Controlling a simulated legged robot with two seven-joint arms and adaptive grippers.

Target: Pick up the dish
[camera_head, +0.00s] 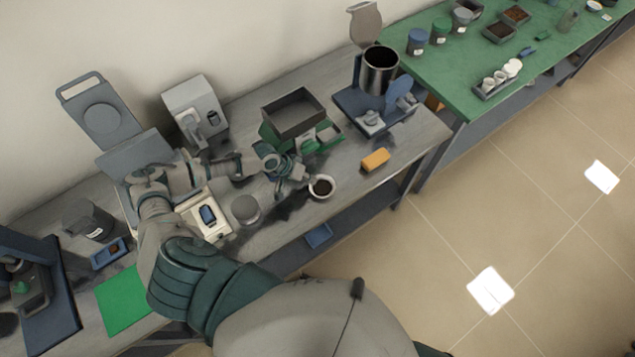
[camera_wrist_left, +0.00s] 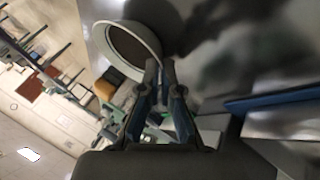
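The dish (camera_head: 322,187) is a small white round bowl with dark contents, near the front edge of the grey bench. It also shows at the upper left of the left wrist view (camera_wrist_left: 133,48), with its rim close to the fingertips. My left gripper (camera_head: 300,174) reaches in from the left, its fingertips at the left side of the dish. In the left wrist view its two fingers (camera_wrist_left: 161,68) are near each other with a narrow gap at the rim. I cannot tell whether they grip the rim. My right gripper is out of view.
An orange block (camera_head: 375,159) lies right of the dish. A dark open box (camera_head: 292,112) and a blue stand with a metal pot (camera_head: 380,72) are behind. A round grey lidded container (camera_head: 245,209) and a white balance (camera_head: 205,216) are to the left. A green table (camera_head: 470,75) adjoins.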

